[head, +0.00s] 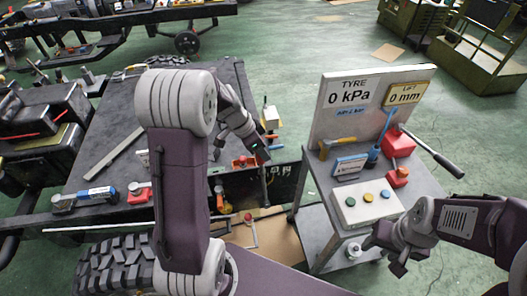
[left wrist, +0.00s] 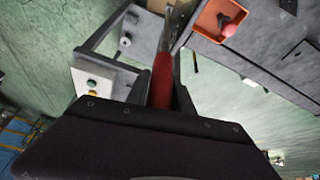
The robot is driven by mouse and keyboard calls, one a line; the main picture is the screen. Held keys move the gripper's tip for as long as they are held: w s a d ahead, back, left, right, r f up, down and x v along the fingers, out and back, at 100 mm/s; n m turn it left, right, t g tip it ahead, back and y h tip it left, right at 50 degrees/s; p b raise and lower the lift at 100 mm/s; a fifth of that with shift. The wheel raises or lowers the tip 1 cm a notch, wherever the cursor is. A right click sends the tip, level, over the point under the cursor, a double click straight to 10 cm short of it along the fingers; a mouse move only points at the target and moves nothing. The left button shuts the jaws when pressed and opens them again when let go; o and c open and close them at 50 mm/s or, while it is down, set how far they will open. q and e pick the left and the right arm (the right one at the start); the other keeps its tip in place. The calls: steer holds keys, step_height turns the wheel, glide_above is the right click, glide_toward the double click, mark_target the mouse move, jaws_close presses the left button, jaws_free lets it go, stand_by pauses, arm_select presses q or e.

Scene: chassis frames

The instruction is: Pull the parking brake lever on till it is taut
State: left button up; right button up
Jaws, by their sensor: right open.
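The parking brake lever (left wrist: 161,82) shows in the left wrist view as a red grip on a grey metal shaft. It rises between the dark fingers of my left gripper (head: 258,152), which lie close against both sides of the grip. In the head view, that gripper is at the inner edge of the dark chassis, and the lever is mostly hidden there by the gripper and arm. My right gripper (head: 384,254) is open and empty, in front of the small grey stand at the right.
A sign board (head: 352,98) reads TYRE 0 kPa and LIFT 0 mm. Below it, a button box (head: 352,222) and tools sit on the stand. An orange tray (head: 243,163) lies near my left gripper. A large tyre (head: 110,265) is at lower left.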

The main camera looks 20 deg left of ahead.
arm_select(q)
steer(key=shift+o, duration=1.4)
steer(key=shift+a+f, duration=0.1)
steer(key=shift+r, duration=0.3)
steer(key=v, duration=0.8)
steer(key=shift+r, duration=0.25)
